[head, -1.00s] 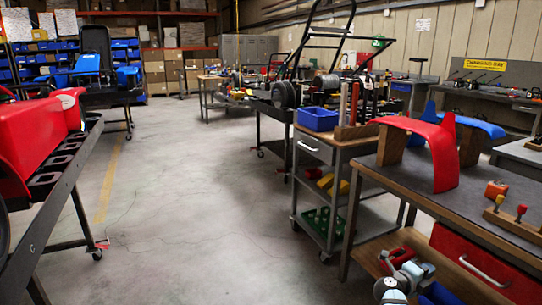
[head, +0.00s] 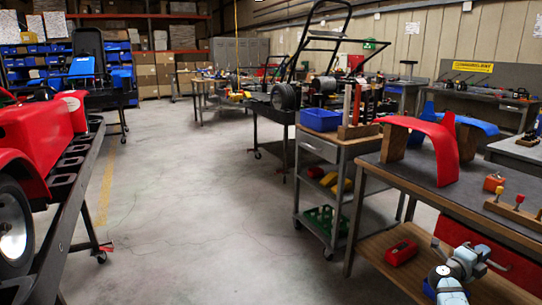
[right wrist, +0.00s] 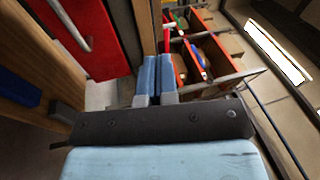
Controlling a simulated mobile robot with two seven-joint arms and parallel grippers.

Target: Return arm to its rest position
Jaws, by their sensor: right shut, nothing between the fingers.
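My right gripper (head: 470,256), grey and light blue, is at the lower right of the head view, in front of the workbench's red drawer (head: 510,258). In the right wrist view its two blue fingers (right wrist: 157,75) are together with nothing between them. The red drawer front (right wrist: 85,35) with its metal handle is at the upper left there, apart from the fingertips. My left gripper is not in view.
The workbench (head: 405,178) at right carries a red curved panel (head: 435,137). A red block (head: 401,252) lies on its lower shelf. A grey cart (head: 318,149) holds a blue bin (head: 320,119). The floor in the middle is clear.

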